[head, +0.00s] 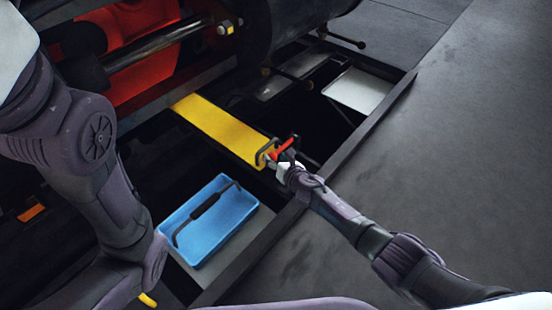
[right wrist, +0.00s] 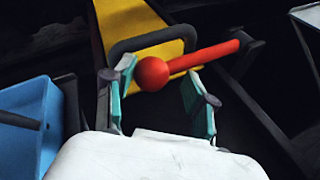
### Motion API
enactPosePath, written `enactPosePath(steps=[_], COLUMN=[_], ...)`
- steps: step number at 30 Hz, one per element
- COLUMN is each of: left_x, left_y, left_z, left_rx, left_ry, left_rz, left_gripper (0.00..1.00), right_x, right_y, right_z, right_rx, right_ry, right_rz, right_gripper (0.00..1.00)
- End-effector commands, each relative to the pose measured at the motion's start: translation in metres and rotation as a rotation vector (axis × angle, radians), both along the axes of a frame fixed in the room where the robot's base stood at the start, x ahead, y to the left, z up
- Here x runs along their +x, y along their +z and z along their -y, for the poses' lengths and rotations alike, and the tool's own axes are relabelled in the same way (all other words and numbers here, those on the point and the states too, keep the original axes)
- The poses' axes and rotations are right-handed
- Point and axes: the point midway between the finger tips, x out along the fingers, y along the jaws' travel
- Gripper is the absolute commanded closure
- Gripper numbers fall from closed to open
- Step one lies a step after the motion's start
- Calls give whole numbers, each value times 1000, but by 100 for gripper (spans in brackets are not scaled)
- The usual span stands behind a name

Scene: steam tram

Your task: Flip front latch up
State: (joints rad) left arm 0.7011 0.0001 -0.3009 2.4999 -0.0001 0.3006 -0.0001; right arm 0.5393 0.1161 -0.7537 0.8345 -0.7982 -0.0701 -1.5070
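The latch is a red lever with a ball knob (right wrist: 152,74), at the end of a yellow plank (head: 225,130). In the head view its red bar (head: 284,147) shows just beyond my right gripper (head: 279,160). A dark loop handle (right wrist: 150,38) stands at the plank's end, beside the lever. In the right wrist view my right gripper (right wrist: 159,76) is open, its two fingers apart on either side of the lever. The knob lies close to the left finger; I cannot tell whether they touch. My left arm shows at the left, but its gripper is out of view.
A blue tray (head: 232,226) with a dark cranked tool (head: 205,212) sits left of my right gripper. A dark pit edge (head: 350,150) runs along the right, with open grey floor (head: 470,150) beyond. Tram machinery (head: 135,60) fills the upper left.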

Motion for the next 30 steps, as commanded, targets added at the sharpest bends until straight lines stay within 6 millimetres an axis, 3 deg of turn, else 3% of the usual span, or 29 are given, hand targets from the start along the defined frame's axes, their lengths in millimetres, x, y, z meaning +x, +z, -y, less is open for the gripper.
enactPosePath(steps=[1, 8, 30], left_x=[0, 0, 0], left_y=[0, 0, 24], left_z=[0, 0, 0], left_rx=[0, 0, 0], left_ry=[0, 0, 1], left_rz=[0, 0, -1], left_gripper=[60, 60, 60], right_x=[0, 0, 3], right_y=[0, 0, 19], right_z=[0, 0, -4], right_rx=[0, -2, 55], right_ry=[1, 2, 3], right_rz=[1, 2, -52], right_gripper=[60, 99, 100])
